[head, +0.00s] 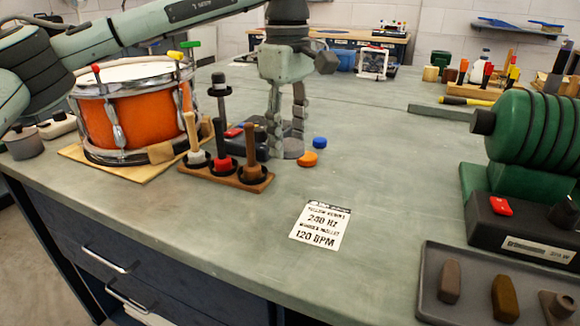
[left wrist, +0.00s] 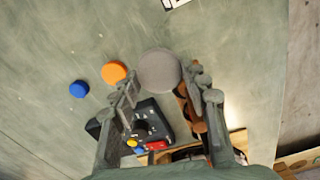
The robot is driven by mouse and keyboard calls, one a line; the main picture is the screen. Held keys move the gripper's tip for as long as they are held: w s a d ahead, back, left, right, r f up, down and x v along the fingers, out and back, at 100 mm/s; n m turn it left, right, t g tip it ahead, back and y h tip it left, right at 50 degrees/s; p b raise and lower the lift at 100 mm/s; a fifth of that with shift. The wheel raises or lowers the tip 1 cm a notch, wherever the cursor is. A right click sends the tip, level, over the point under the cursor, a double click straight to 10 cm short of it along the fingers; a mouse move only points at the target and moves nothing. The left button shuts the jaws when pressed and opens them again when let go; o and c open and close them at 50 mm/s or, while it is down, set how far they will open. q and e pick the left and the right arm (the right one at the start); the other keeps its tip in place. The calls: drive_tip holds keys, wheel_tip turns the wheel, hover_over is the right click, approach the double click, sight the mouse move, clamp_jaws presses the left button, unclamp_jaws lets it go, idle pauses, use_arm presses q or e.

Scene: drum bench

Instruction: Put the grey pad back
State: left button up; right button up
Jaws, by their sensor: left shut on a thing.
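My left gripper (head: 287,152) points down at the bench top, just right of the wooden mallet stand (head: 226,176). In the left wrist view, its fingers (left wrist: 166,88) are shut on the round grey pad (left wrist: 160,70), which shows between the fingertips. In the head view, the grey pad (head: 293,147) is partly hidden by the fingers and appears low, close to the bench; I cannot tell whether it touches it. An orange pad (head: 307,159) and a smaller blue pad (head: 320,143) lie just right of the gripper. My right gripper is out of view.
An orange drum (head: 135,120) stands on a board at left. A black box with knobs (left wrist: 152,122) sits close behind the fingers. A printed card (head: 320,226) lies in front. A green machine (head: 535,135) and a grey tray (head: 470,262) are at right.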

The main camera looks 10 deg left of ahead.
sight(288, 183)
use_arm(q)
wheel_tip(288, 183, down, 6)
drive_tip(key=shift+f, duration=0.25)
drive_tip(key=shift+f, duration=0.1)
drive_tip(key=o, duration=1.3)
drive_tip(key=shift+c, duration=0.2)
wheel_tip(288, 183, up, 12)
drive_tip(key=shift+r, duration=0.15)
